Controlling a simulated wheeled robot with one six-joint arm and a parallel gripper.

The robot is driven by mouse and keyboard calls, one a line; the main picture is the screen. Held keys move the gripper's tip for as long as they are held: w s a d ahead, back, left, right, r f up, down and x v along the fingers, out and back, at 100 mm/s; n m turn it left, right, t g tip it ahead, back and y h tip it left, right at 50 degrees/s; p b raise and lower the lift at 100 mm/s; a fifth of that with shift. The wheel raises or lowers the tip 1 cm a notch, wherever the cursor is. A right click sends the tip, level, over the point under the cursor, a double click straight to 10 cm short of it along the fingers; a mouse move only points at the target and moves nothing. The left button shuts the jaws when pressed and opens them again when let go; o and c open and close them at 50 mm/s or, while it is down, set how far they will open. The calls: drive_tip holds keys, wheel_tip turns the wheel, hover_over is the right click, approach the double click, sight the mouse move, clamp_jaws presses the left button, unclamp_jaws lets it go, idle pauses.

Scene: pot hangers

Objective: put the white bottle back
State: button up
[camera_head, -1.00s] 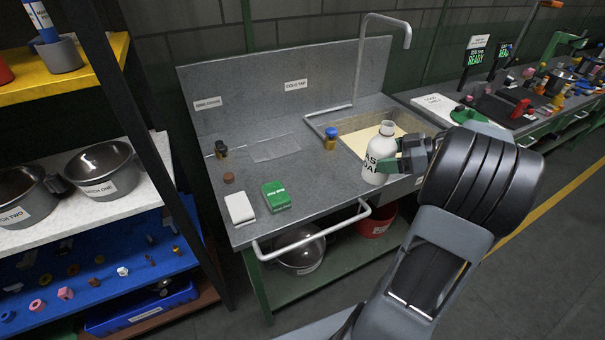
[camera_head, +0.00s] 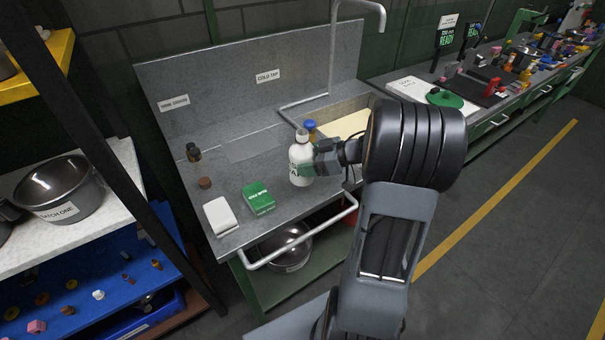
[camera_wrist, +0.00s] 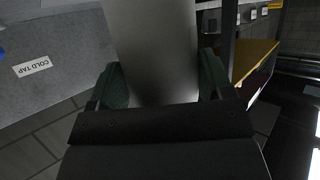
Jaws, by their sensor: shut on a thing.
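The white bottle (camera_head: 299,165) is upright with a grey cap and dark lettering, at the front of the grey sink unit (camera_head: 225,226). My gripper (camera_head: 306,170) is shut on its body from the right. In the wrist view the bottle (camera_wrist: 155,45) fills the middle between the two green-padded fingers of my gripper (camera_wrist: 165,88). Whether its base touches the counter I cannot tell. A thin see-through rectangle (camera_head: 252,146) lies on the counter behind and left of the bottle.
A blue-capped bottle (camera_head: 310,127) stands just behind the white bottle. A green box (camera_head: 258,198), a white block (camera_head: 221,216), a brown puck (camera_head: 205,183) and a small dark bottle (camera_head: 193,152) are on the counter's left part. A white rail (camera_head: 300,240) runs along the front edge.

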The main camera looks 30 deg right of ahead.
drive_tip(key=shift+w+a+f, duration=0.25)
drive_tip(key=shift+a+f, duration=0.3)
drive_tip(key=shift+f, duration=0.25)
drive_tip(key=shift+a+f+b, duration=0.1)
drive_tip(key=shift+f+b, duration=0.2)
drive_tip(key=shift+f, duration=1.3)
drive_tip(key=shift+f, duration=0.2)
drive_tip(key=o, duration=1)
